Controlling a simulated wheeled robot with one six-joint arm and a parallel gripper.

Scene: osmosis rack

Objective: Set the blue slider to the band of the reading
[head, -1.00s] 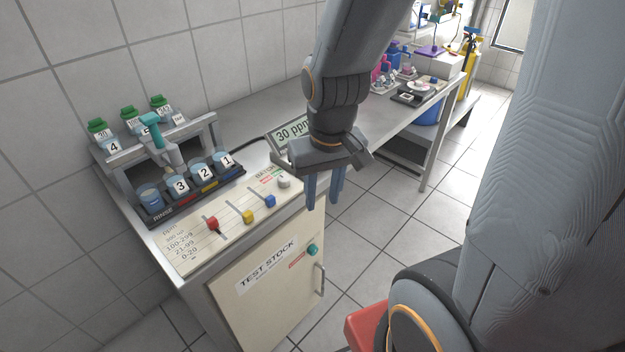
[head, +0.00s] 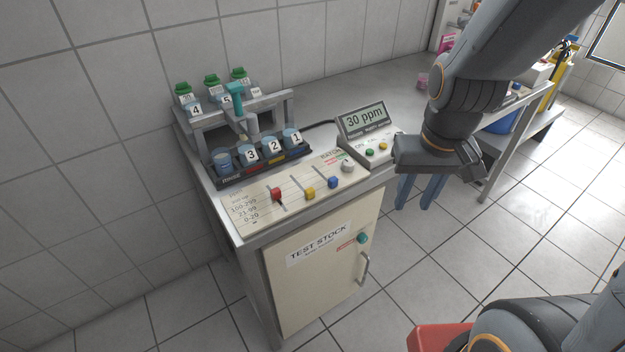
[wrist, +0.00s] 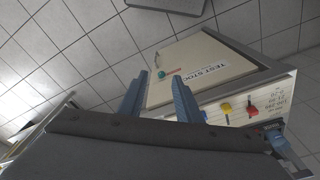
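The blue slider (head: 333,182) sits on the cream panel (head: 262,215), the rightmost of three coloured sliders. A stretch of its slot shows behind it, but I cannot tell its band exactly. The panel's printed bands include 100-299, 21-99 and 0-20. The meter (head: 365,119) behind reads 30 ppm. My gripper (head: 414,205) is open and empty, fingers down, in front and right of the panel, clear of the slider.
The red slider (head: 277,194) and yellow slider (head: 309,194) stand left of the blue one. A white knob (head: 347,166) is close behind it. A rack of numbered cups (head: 273,147) stands behind the panel. The cabinet (head: 318,275) is below; open floor lies right.

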